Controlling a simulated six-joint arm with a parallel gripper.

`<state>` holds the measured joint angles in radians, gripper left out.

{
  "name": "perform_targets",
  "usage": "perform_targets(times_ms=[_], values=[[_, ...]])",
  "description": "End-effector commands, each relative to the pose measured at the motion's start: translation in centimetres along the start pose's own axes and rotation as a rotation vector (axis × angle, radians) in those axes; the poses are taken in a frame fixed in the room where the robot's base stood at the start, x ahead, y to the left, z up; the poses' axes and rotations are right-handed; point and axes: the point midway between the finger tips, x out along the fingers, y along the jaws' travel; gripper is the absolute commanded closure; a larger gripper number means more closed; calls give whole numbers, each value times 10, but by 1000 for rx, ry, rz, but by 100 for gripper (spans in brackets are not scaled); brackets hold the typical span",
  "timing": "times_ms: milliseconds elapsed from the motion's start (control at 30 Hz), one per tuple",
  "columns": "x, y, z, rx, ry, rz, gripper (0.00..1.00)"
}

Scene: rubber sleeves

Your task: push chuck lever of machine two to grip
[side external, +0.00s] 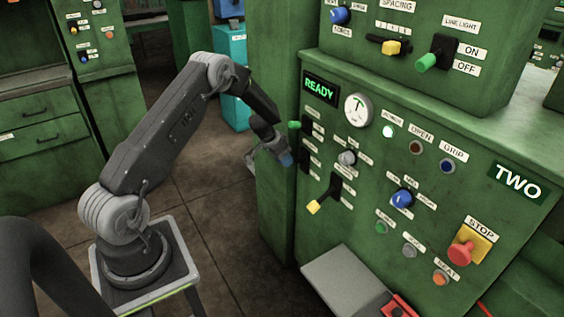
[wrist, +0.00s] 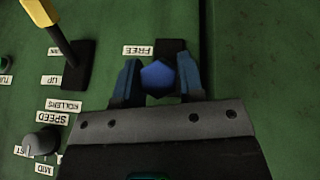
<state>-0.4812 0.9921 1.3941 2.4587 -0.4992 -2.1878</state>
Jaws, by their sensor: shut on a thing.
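Machine two's green panel, marked TWO, fills the right of the side view. In the wrist view a blue faceted knob (wrist: 159,77) sits between the two blue fingers of my gripper (wrist: 158,84). The knob is in front of a dark slot plate with a FREE label (wrist: 139,50) beside it; it looks like the chuck lever's end. My gripper (side external: 284,158) is at the panel's left edge in the side view, shut on this knob. The lever's shaft is hidden behind the knob, and any label at the slot's other end is hidden by my gripper.
A yellow-handled lever (side external: 314,206), also in the wrist view (wrist: 38,11), is nearby. A grey speed knob (side external: 347,158) and green-tipped lever (side external: 294,125) are close. The display (side external: 320,88) reads READY. One lamp (side external: 388,131) is lit; the GRIP lamp (side external: 447,167) looks dark.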

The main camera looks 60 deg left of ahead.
Motion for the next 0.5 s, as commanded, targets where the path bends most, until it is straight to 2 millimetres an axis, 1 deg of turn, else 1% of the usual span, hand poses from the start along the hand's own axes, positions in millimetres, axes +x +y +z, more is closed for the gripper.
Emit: perform_targets(times_ms=[33,233,500], values=[[1,5,0,8,-25,8,100],[-1,5,-3,2,-64,-5,100],[-2,4,-4,-1,-64,-6,100]])
